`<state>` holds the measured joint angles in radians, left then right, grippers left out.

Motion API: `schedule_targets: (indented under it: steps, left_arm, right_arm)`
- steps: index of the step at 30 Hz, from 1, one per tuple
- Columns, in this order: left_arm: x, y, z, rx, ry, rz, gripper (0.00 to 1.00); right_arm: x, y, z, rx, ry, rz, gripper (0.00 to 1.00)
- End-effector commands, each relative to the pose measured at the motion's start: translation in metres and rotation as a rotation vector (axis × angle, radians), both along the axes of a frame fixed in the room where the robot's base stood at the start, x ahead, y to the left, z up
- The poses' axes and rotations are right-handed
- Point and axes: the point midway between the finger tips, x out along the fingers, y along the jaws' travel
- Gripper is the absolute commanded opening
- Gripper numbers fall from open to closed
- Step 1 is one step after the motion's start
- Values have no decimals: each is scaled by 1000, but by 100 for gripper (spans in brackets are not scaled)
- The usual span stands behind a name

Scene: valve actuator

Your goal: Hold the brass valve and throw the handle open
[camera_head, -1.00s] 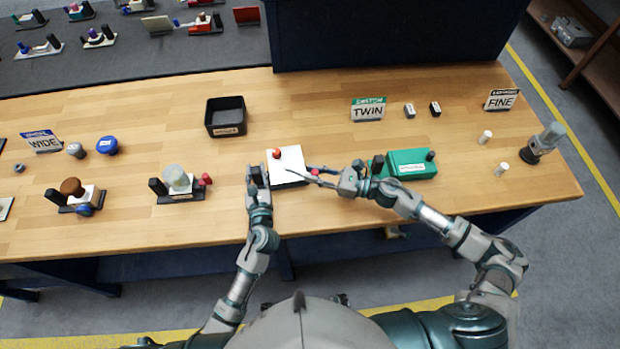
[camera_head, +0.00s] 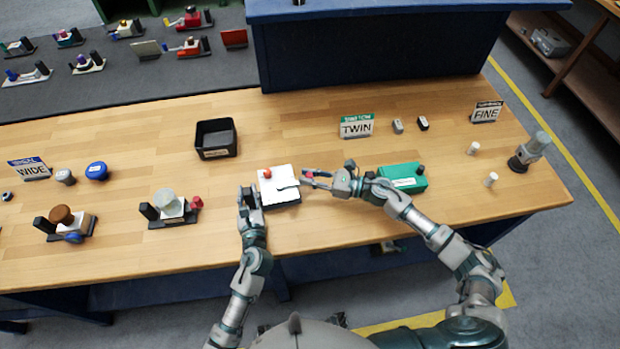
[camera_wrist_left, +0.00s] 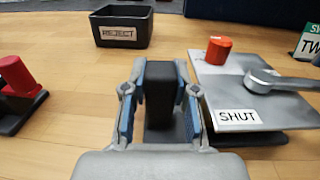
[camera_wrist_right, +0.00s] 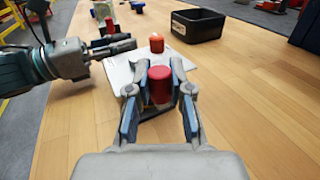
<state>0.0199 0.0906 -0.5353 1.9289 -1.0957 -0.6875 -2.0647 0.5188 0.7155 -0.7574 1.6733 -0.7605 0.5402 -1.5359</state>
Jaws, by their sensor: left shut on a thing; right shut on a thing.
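The valve is a flat white-grey block (camera_head: 281,197) on a dark base, with an orange cap (camera_wrist_left: 218,50) and a "SHUT" label (camera_wrist_left: 239,117). It does not look brass. A black upright post (camera_wrist_left: 164,93) stands at its left side. My left gripper (camera_head: 247,194) is shut on this post; both fingers flank it in the left wrist view (camera_wrist_left: 163,95). A grey lever handle (camera_wrist_left: 290,82) runs from a pivot on the block to the right. Its red knob (camera_wrist_right: 160,86) sits between the fingers of my right gripper (camera_wrist_right: 160,95), shut on it. The head view partly hides the knob.
A black reject bin (camera_head: 217,152) stands behind the valve. A green unit (camera_head: 403,177) lies close by my right wrist. Another valve with a red knob (camera_head: 169,206) stands to the left. The bench front is clear between them.

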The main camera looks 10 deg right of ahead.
Motion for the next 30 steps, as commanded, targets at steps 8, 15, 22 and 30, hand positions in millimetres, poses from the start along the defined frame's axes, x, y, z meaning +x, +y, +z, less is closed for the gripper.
schedule_targets:
  steps: [8,15,22,30]
  left_arm:
    - [-2,-1,-6,0,12,-1,0]
    - [-2,-1,-6,0,12,-1,0]
    - [-1,-1,-6,0,12,-1,0]
    - [-1,-1,-6,0,12,0,0]
  right_arm:
    - [3,-2,0,-2,-5,-7,0]
    - [3,-2,0,-2,-5,-7,40]
    - [1,-1,0,-1,-3,-3,47]
    - [-6,-18,-1,-1,-1,-4,47]
